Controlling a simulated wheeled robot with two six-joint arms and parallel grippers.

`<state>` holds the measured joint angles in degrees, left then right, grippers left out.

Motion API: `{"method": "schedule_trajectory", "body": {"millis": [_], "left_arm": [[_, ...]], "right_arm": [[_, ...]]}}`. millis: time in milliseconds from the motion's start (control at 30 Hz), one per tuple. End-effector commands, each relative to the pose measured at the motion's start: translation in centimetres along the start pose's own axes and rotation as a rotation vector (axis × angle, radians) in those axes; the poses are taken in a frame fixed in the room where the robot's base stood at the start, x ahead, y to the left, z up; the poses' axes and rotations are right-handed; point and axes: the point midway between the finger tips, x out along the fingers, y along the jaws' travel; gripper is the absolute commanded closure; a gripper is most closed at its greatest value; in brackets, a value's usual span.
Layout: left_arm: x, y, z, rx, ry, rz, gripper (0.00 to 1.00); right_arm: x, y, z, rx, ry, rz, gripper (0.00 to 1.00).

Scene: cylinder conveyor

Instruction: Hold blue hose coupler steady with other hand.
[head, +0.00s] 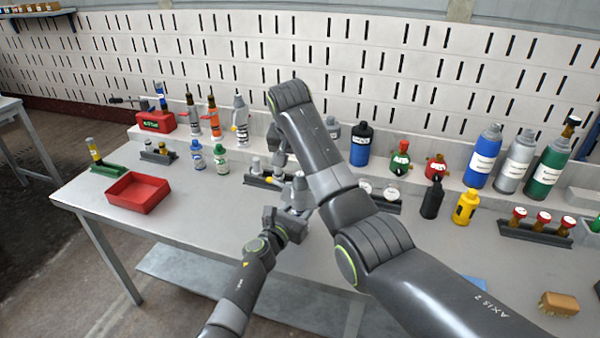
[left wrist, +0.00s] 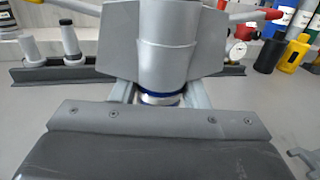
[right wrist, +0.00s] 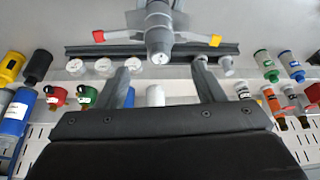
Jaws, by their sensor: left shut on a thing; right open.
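The hose coupler (left wrist: 166,60) is a grey body with a blue ring near its lower end. Yellow-tipped and red-tipped side levers also show on it in the right wrist view (right wrist: 158,32). My left gripper (left wrist: 158,97) is shut on it around the blue ring and holds it above the table; it shows in the head view too (head: 288,213). My right gripper (right wrist: 164,68) is open and empty. Its fingers point towards the coupler, which lies just beyond the fingertips, roughly between them. In the head view my right arm hides part of that gripper.
A dark rack (left wrist: 45,73) with grey fittings and white-topped pieces stands behind the coupler. A red tray (head: 138,193) lies at the left of the table. Black and yellow bottles (head: 466,207) stand to the right. The front left tabletop (head: 190,235) is clear.

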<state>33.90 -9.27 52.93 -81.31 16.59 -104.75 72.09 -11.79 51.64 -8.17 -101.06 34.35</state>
Motion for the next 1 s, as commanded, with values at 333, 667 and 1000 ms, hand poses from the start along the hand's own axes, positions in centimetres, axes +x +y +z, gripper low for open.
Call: {"method": "schedule_trajectory", "body": {"millis": [333, 667, 1000], "left_arm": [[0.0, 0.0, 0.0, 0.0, 0.001, 0.0, 0.86], [0.0, 0.0, -0.1, 0.0, 0.001, 0.0, 0.86], [0.0, 0.0, -0.1, 0.0, 0.001, 0.0, 0.86]], "right_arm": [[5.6, 0.1, 0.0, -0.001, -0.001, 0.002, 0.38], [6.8, 0.1, 0.0, -0.001, 0.001, -0.001, 0.38], [6.8, 0.0, 0.0, -0.001, 0.0, -0.001, 0.6]]}}
